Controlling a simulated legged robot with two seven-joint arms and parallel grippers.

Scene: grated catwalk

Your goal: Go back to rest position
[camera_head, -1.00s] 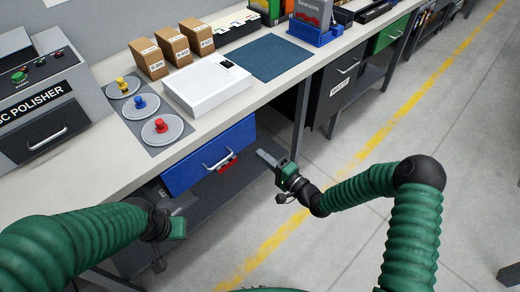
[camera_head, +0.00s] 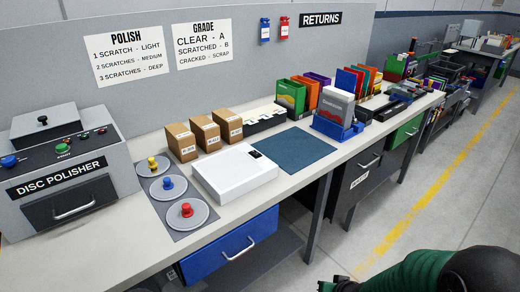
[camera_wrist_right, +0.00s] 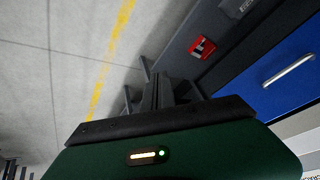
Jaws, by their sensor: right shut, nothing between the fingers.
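My right gripper (camera_wrist_right: 158,88) shows in the right wrist view with its dark fingers together and nothing between them. In the head view only a sliver of my right gripper (camera_head: 338,286) shows at the bottom edge, beside my green arm. It is in front of the workbench (camera_head: 105,240), apart from it. The blue drawer (camera_head: 228,250) under the bench has a pale handle and also shows in the right wrist view (camera_wrist_right: 275,62). My left gripper is out of view.
A red item (camera_wrist_right: 201,47) is on the dark surface near the drawer. On the bench are a disc polisher (camera_head: 70,165), a white box-like device (camera_head: 235,174), a blue mat (camera_head: 285,150) and several cartons (camera_head: 204,133). The grey floor (camera_head: 410,215) at right is clear.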

